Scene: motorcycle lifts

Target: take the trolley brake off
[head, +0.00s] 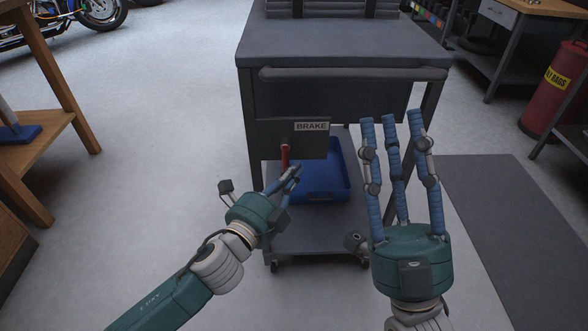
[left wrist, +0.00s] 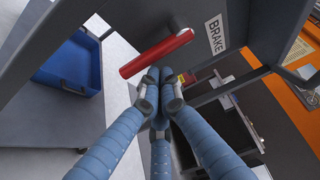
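The trolley (head: 340,45) stands ahead of me, grey, with a BRAKE label (head: 311,126) on a dark plate under its top. The brake lever is a red handle (head: 285,157) hanging down beside that label. In the left wrist view the red handle (left wrist: 157,53) lies just beyond the fingertips, not between them; I cannot tell whether they touch it. My left gripper (head: 292,174) is just below the lever, its fingertips drawn together and empty, as they also show in the left wrist view (left wrist: 160,78). My right gripper (head: 391,120) is open and empty, fingers up, in front of the trolley's right side.
A blue bin (head: 335,180) sits on the trolley's lower shelf (head: 310,236). The trolley has a push bar (head: 350,74) and castors. A wooden bench (head: 60,125) stands at left, a red rag bin (head: 558,90) at right. The floor left of the trolley is clear.

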